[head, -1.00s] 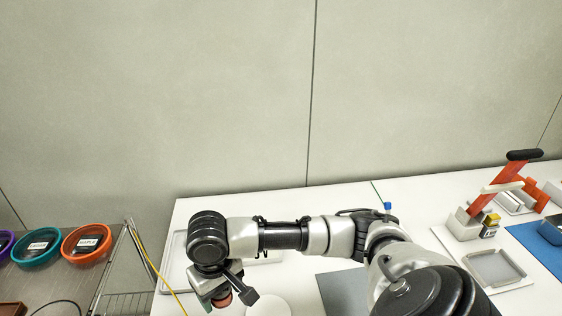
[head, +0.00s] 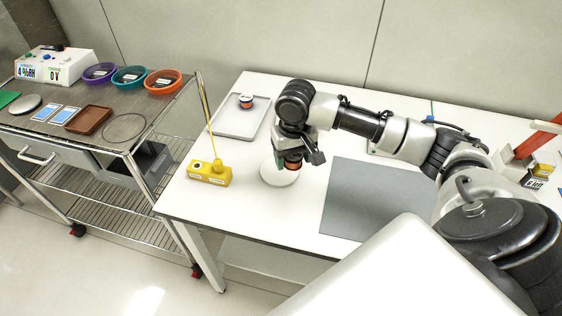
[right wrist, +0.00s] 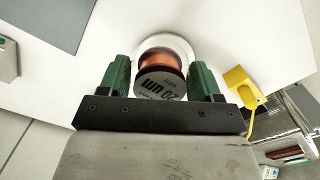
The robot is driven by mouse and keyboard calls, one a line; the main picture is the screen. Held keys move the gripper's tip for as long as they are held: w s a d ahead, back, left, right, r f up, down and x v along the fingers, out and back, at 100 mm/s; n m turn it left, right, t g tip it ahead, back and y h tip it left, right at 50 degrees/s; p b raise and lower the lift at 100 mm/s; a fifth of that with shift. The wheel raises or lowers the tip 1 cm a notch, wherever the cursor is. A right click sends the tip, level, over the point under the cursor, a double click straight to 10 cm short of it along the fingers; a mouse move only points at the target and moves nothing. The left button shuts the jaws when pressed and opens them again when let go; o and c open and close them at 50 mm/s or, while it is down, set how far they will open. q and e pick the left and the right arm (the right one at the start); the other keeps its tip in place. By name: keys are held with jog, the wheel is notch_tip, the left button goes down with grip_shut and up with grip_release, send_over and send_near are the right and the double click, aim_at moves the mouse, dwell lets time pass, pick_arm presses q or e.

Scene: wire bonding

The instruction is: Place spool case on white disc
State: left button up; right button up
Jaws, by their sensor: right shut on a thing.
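The spool case (head: 292,163) is a small round case with an orange-brown side. In the right wrist view the case (right wrist: 160,82) shows a grey printed end between the green fingers. My right gripper (head: 298,158) is shut on it. The white disc (head: 272,175) lies on the white table, and the held case is over its right part in the head view. In the right wrist view the disc (right wrist: 165,40) shows behind the case. I cannot tell whether the case touches the disc. My left gripper is not in view.
A yellow block (head: 209,175) with an upright wire stands left of the disc. A grey tray (head: 228,125) holding another spool (head: 246,101) lies behind. A grey mat (head: 365,195) lies to the right. A cart with several bowls (head: 163,83) stands at the left.

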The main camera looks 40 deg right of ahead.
jog(key=w+f, duration=0.2)
jog(key=w, duration=0.1)
jog(key=w+f, duration=0.1)
jog(key=w, duration=0.1)
jog(key=shift+w+d+f, duration=0.1)
jog(key=shift+w+f, duration=0.25)
jog(key=shift+w, duration=0.2)
notch_tip(320, 180, down, 3)
jog(key=shift+f, duration=0.45)
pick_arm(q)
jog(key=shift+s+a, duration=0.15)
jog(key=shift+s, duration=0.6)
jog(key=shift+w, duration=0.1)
pick_arm(e)
jog(key=shift+f, duration=0.1)
jog(key=o, duration=0.9)
jog(key=shift+f, duration=0.1)
jog(key=shift+o, duration=0.2)
